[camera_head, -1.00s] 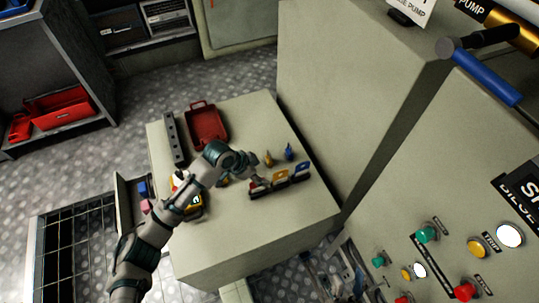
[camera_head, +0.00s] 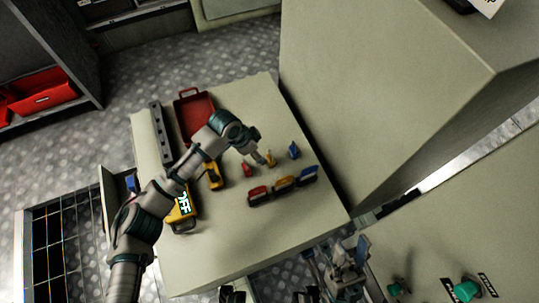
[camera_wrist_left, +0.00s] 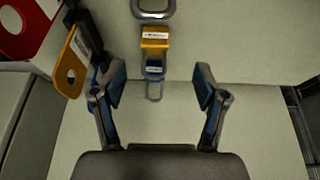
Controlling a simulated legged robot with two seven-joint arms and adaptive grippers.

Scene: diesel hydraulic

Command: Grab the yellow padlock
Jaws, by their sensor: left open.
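The yellow padlock (camera_head: 270,160) stands on the pale table between a red padlock (camera_head: 247,170) and a blue padlock (camera_head: 293,150). My left gripper (camera_head: 260,158) is just beside the yellow padlock in the head view. In the left wrist view its jaws (camera_wrist_left: 157,95) are spread and empty. A grey shackle shows at the top edge. My right gripper (camera_head: 340,265) is low in the head view, too cluttered to read.
Red, yellow and blue tagged pieces (camera_head: 284,184) stand in a row close by. A red case (camera_head: 194,115), a grey bar and yellow devices (camera_head: 184,212) lie further left on the table (camera_head: 235,235). A tall cabinet (camera_head: 380,100) stands right of it.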

